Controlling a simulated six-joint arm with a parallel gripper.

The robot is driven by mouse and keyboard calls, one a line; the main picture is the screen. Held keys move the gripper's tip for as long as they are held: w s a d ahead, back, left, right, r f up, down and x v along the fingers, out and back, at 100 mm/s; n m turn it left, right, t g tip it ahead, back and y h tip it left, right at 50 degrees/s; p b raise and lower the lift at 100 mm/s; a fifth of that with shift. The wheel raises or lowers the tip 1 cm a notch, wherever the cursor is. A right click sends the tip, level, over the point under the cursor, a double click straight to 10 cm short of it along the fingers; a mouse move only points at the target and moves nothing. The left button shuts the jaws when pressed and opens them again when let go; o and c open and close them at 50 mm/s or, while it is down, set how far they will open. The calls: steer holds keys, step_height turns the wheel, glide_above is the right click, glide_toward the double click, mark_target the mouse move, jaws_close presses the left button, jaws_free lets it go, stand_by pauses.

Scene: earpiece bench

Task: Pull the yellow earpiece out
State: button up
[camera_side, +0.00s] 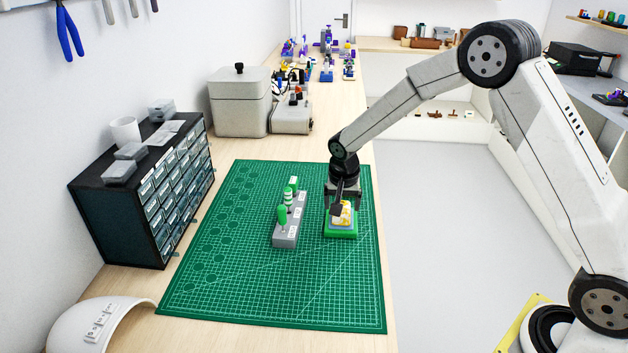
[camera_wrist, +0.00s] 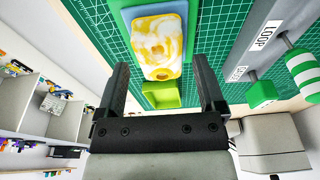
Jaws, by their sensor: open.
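The yellow earpiece (camera_side: 342,212) is a marbled yellow and white piece at the right of the green cutting mat. It sits in a pale blue holder on a green base (camera_side: 341,233). In the wrist view the earpiece (camera_wrist: 158,45) shows from above, with the blue holder (camera_wrist: 172,10) around its far end. My gripper (camera_side: 343,196) points down at the earpiece. In the wrist view my gripper (camera_wrist: 160,68) is open, with one finger at each side and nothing held between them. I cannot tell how deep the earpiece sits in the holder.
A grey rack (camera_side: 287,233) with green-handled tools stands just left of the base; one label reads LOOP. A drawer cabinet (camera_side: 150,190) and a grey lidded box (camera_side: 240,103) stand farther left and back. The front of the cutting mat (camera_side: 280,295) is clear.

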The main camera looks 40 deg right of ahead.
steer(key=shift+w+d+f, duration=0.1)
steer(key=shift+f, duration=0.55)
jaws_close()
steer(key=shift+r, duration=1.6)
stand_by(0.8)
steer(key=shift+r, duration=2.9)
